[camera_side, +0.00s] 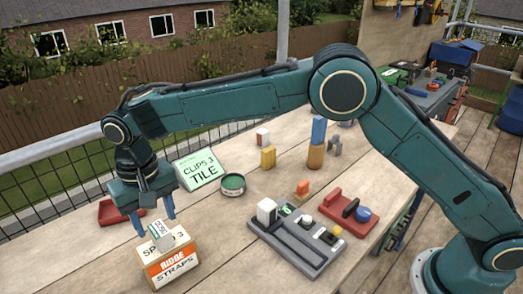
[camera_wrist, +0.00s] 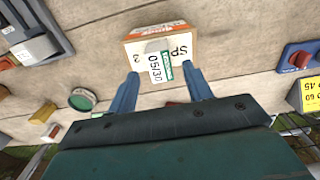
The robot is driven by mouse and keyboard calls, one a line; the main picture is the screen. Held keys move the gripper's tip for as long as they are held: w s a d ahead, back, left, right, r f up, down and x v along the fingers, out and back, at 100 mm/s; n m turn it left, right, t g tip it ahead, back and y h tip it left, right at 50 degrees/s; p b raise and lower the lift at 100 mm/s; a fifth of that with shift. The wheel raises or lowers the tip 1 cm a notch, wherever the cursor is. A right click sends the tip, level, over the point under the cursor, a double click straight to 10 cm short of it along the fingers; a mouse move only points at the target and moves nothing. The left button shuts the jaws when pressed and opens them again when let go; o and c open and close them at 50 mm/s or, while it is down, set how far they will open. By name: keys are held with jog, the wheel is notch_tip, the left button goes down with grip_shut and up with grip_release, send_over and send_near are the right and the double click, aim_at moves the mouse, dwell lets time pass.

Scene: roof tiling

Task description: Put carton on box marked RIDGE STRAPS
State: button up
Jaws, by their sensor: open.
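The box marked RIDGE STRAPS (camera_side: 172,268) is white and orange and stands near the front left of the bench in the side view. It also shows at the top of the wrist view (camera_wrist: 185,46). The small pale grey carton (camera_side: 161,238) with a white label rests on the box's top. In the wrist view the carton (camera_wrist: 161,68) shows its label, reading 05/30, and a green strip. My gripper (camera_side: 154,222) is open, its blue fingers pointing down close to the carton. In the wrist view the fingertips (camera_wrist: 161,76) stand apart on either side of the carton, with gaps visible.
A red tray (camera_side: 114,212) lies behind my gripper. A CLIPS 3 TILE sign (camera_side: 202,169) and a green tin (camera_side: 232,185) stand farther back. A grey tray (camera_side: 284,250) with small parts lies to the right, beside a red block with a blue knob (camera_side: 362,213).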

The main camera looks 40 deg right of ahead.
aim_at(162, 227)
notch_tip(162, 227, up, 8)
jog(key=shift+r, duration=0.25)
dwell(0.6)
jog(key=s+d+r+t, duration=0.1)
jog(key=s+d+r, duration=0.25)
jog(key=d, duration=0.45)
jog(key=s+d+r+t, duration=0.1)
jog(key=s+d+r, duration=0.2)
jog(key=d+r, duration=0.3)
jog(key=s+d+r+t, duration=0.1)
jog(key=s+d+r, duration=0.25)
jog(key=d, duration=0.55)
jog(key=s+d+f+t, duration=0.1)
jog(key=s+d+f, duration=0.2)
jog(key=s+d, duration=0.3)
jog(key=s+d+f+t, duration=0.1)
jog(key=s+d+f, duration=0.3)
jog(key=s, duration=1)
jog(key=shift+d+t, duration=0.3)
jog(key=shift+d, duration=0.7)
